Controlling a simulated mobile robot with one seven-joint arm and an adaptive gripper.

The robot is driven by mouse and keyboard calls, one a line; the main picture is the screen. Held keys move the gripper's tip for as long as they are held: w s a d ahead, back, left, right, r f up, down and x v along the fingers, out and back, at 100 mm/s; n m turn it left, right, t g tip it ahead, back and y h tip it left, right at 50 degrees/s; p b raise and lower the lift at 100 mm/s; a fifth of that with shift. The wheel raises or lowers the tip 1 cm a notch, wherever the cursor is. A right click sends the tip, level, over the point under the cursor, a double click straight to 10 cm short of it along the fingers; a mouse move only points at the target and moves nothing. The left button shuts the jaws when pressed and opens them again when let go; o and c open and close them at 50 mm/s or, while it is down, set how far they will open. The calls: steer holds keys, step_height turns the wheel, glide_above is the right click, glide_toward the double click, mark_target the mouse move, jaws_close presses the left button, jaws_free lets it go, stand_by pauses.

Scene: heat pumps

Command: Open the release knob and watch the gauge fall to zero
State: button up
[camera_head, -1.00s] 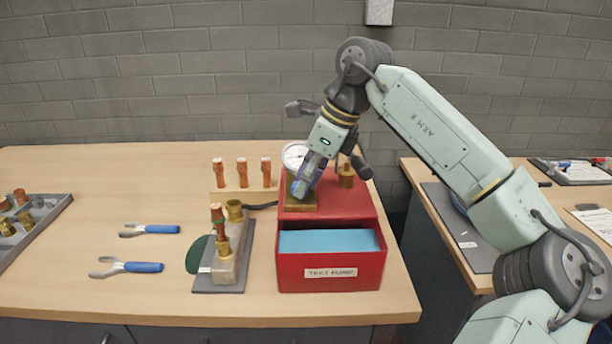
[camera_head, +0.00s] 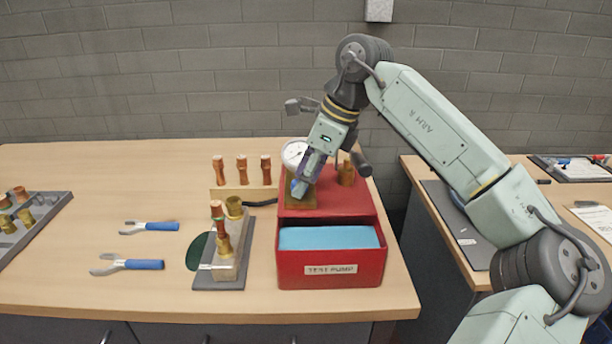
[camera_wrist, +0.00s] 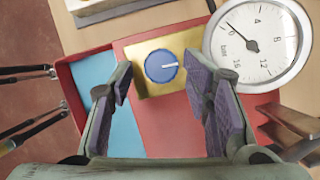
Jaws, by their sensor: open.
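The red test pump (camera_head: 331,273) stands on the bench, with a brass plate (camera_wrist: 186,46) on top. The blue release knob (camera_wrist: 161,66) sits on that plate, its white mark pointing right in the wrist view. My gripper (camera_head: 301,188) is open above it. In the wrist view, the knob lies between the two spread finger pads, with gaps on both sides. The round white gauge (camera_wrist: 275,62), marked in bar, also shows in the head view (camera_head: 293,153). Its needle points up and left, at or near the 0 mark. Finger contact with the plate cannot be told.
A fixture with copper and brass fittings (camera_head: 220,262) stands left of the pump. Copper stubs (camera_head: 242,170) stand behind it. Two blue-handled tools (camera_head: 145,265) lie farther left, near a grey tray (camera_head: 45,225).

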steer(key=shift+w+r, duration=0.1)
steer(key=v, duration=0.7)
steer(key=shift+d+r, duration=0.2)
steer(key=shift+r, duration=0.15)
